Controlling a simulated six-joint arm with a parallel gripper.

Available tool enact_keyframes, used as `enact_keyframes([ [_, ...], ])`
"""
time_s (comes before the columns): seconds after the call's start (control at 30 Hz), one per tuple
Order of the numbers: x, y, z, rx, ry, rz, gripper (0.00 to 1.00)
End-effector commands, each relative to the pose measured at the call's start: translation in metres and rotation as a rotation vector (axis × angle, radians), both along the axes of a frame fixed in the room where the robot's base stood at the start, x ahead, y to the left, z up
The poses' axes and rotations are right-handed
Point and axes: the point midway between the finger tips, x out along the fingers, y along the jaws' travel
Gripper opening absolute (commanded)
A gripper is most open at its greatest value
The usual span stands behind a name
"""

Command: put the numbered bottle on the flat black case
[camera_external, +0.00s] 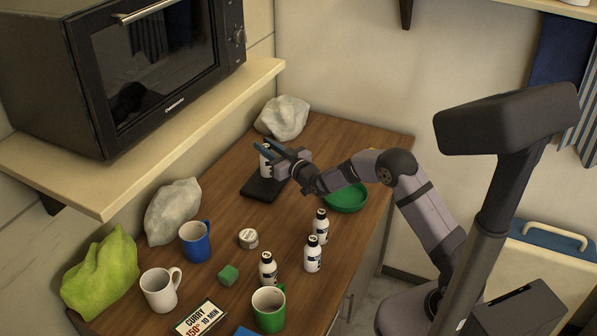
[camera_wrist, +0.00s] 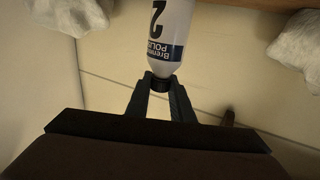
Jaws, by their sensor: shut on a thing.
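A white bottle (camera_external: 265,161) with a black cap is in my gripper (camera_external: 269,147) at the far end of the wooden counter. In the wrist view, the bottle (camera_wrist: 168,25) appears upside down, with a large "2" and a dark label band. My gripper (camera_wrist: 160,80) is shut around its black cap. The flat black case (camera_external: 262,192) lies on the counter, with the bottle upright over its far part. I cannot tell whether the bottle's base touches the case. My fingers partly hide the bottle in the external view.
Three similar bottles (camera_external: 313,254) stand nearer the front. A green bowl (camera_external: 346,200) is right of the case. Whitish bags (camera_external: 283,117) (camera_external: 172,211) lie behind and left of it. Mugs (camera_external: 195,242), a tin (camera_external: 248,239) and a microwave shelf (camera_external: 150,130) are also near.

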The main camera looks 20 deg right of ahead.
Motion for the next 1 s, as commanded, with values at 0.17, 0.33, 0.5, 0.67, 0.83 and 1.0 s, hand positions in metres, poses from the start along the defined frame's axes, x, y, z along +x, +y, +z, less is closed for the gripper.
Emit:
enact_keyframes([
  [0.17,0.0,0.0,-0.013,0.002,-0.004,0.0,0.0],
  [0.33,0.0,0.0,-0.014,0.002,-0.005,0.0,0.0],
  [0.5,0.0,0.0,-0.016,0.002,-0.005,0.0,0.0],
  [0.67,0.0,0.0,-0.018,0.001,-0.003,0.0,0.3],
  [0.83,0.0,0.0,-0.018,0.001,-0.002,0.0,0.39],
  [1.0,0.0,0.0,-0.018,0.001,-0.002,0.0,0.39],
])
